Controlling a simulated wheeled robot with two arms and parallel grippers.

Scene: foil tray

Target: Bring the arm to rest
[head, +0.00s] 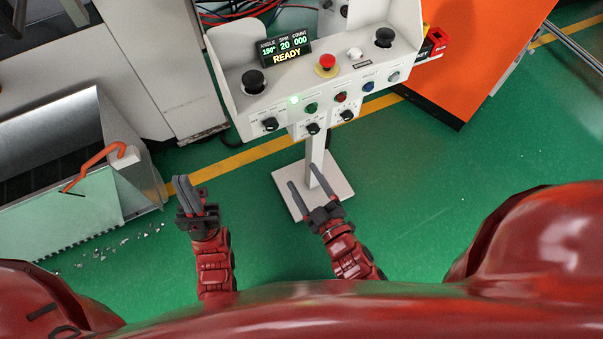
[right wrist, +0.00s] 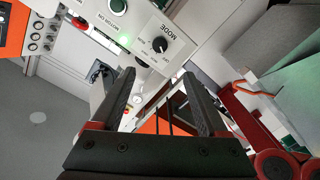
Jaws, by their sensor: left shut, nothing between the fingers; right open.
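My left gripper (head: 194,183) is shut and empty. It is over the green floor, between the metal bin on the left and the control stand. My right gripper (head: 307,184) is open and empty, in front of the control stand's post and over its base plate in the head view. Its two fingers (right wrist: 160,88) also show spread apart in the right wrist view, with nothing between them. The control panel (head: 320,108) is beyond the right gripper, apart from it. Its display (head: 284,47) reads READY, and a small green light (head: 294,99) is lit.
The control stand's base plate (head: 335,180) rests on the green floor (head: 440,165). A metal bin (head: 140,178) with an orange-handled tool (head: 95,157) is at the left, with scraps on the floor below it. An orange cabinet (head: 480,60) stands at the upper right. The floor at the right is clear.

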